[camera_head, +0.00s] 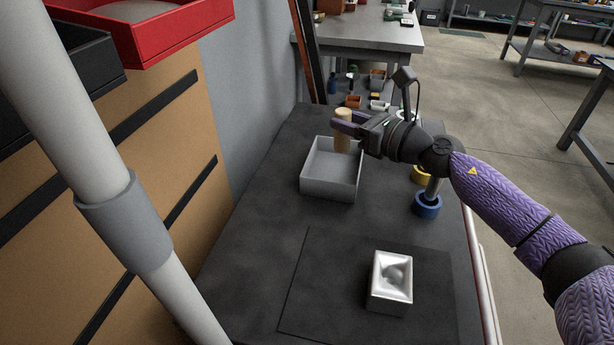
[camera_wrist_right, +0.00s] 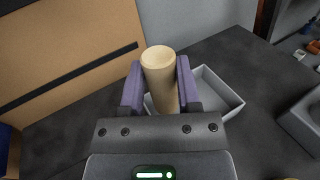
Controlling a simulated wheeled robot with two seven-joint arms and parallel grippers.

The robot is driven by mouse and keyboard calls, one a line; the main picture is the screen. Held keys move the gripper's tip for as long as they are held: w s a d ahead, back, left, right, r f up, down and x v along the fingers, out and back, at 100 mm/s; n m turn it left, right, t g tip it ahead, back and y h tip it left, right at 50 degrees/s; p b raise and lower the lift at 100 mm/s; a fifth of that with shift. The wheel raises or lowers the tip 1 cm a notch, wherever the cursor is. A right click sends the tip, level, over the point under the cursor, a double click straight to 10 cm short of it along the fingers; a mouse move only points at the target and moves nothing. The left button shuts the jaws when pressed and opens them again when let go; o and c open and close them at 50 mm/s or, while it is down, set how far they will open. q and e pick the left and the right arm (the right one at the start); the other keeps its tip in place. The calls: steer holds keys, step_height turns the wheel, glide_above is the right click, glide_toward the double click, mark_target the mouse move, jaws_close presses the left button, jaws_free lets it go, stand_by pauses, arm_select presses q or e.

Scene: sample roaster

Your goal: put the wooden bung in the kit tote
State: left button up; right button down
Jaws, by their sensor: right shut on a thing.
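The wooden bung (camera_head: 343,131) is a pale tan, slightly tapered cylinder held upright. My right gripper (camera_head: 345,127) is shut on it, with a purple finger on each side of the bung (camera_wrist_right: 160,75) in the right wrist view. The kit tote (camera_head: 329,189) is a grey open box on the dark bench top, and the inside that I can see is empty. The bung shows over the tote's far right part in the head view; its exact height above the tote is hard to tell. In the right wrist view the tote (camera_wrist_right: 231,98) is partly hidden behind the gripper. My left gripper is not in view.
A silver metal box with a hollowed top (camera_head: 390,283) sits on a dark mat (camera_head: 320,290) at the front. A blue ring-shaped thing (camera_head: 427,205) and a yellow one (camera_head: 421,175) stand right of the tote. Small bins (camera_head: 353,102) lie beyond. A red tray (camera_head: 150,35) is upper left.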

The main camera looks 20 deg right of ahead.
steer(key=shift+m+t+h, duration=0.6)
steer(key=shift+t+h, duration=0.1)
steer(key=shift+t, duration=0.1)
steer(key=f+b, duration=0.2)
steer(key=f, duration=0.2)
steer(key=d+f+b, duration=0.1)
steer(key=f+b, duration=0.1)
steer(key=f, duration=0.1)
steer(key=w+d+f+b, duration=0.1)
steer(key=f+b, duration=0.2)
steer(key=f, duration=0.1)
steer(key=shift+d+f, duration=0.2)
steer(key=shift+f, duration=0.1)
steer(key=shift+r, duration=0.35)
steer(key=shift+f, duration=0.1)
steer(key=shift+c, duration=1.6)
jaws_free()
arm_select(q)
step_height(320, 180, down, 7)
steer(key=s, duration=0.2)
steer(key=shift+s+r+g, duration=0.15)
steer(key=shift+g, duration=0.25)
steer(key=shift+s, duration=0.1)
